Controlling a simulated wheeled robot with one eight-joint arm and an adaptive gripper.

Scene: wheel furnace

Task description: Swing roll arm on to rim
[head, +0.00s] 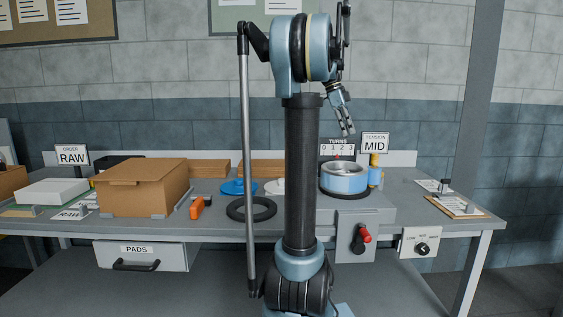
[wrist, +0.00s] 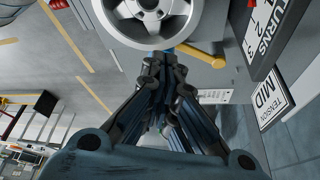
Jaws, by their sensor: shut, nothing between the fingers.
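A wheel (head: 344,178) with a silver rim and a pale blue outer side sits on the grey machine at the right of the bench. Its spoked face (wrist: 150,14) fills the top of the wrist view. A blue upright with a yellow band (head: 375,170) stands just right of the wheel; it looks like the roll arm. In the wrist view a yellow bar (wrist: 203,55) reaches out beside the rim; whether it touches is hidden. My gripper (head: 350,131) is shut and empty, pointing down above the wheel. Its fingers also show in the wrist view (wrist: 165,62).
A red-handled crank (head: 362,235) and a dial box (head: 421,245) are on the bench front. Signs read TURNS (head: 338,146) and MID (head: 374,143). A cardboard box (head: 140,188), an orange tool (head: 200,207) and a black ring (head: 251,209) lie left. A grey post (head: 483,110) stands right.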

